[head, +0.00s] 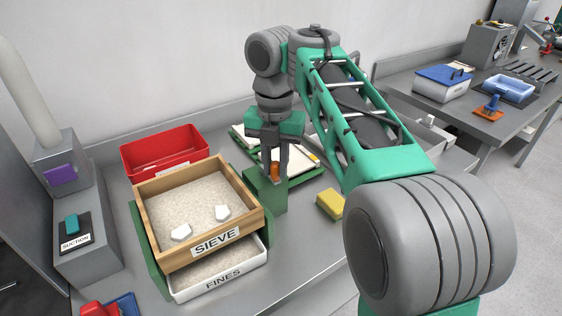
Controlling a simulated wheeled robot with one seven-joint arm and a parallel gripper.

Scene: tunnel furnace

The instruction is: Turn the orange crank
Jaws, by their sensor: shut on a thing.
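The orange crank (275,171) stands at the right side of the wooden sieve, by the green block (266,196) of the sieve's stand. Only a short upright orange part of it shows between my fingers. My gripper (275,173) points down from above and is shut on this orange part. The crank's arm and its joint to the stand are hidden or too small to tell. The wooden box labelled SIEVE (243,243) holds pale sand and two white lumps (222,212).
A white tray labelled FINES (225,283) sits under the sieve. A red bin (150,147) stands behind it. A grey suction unit (85,245) is at the left. A yellow sponge (329,204) and a green-edged board with papers (308,172) lie to the right. The front bench is clear right of the tray.

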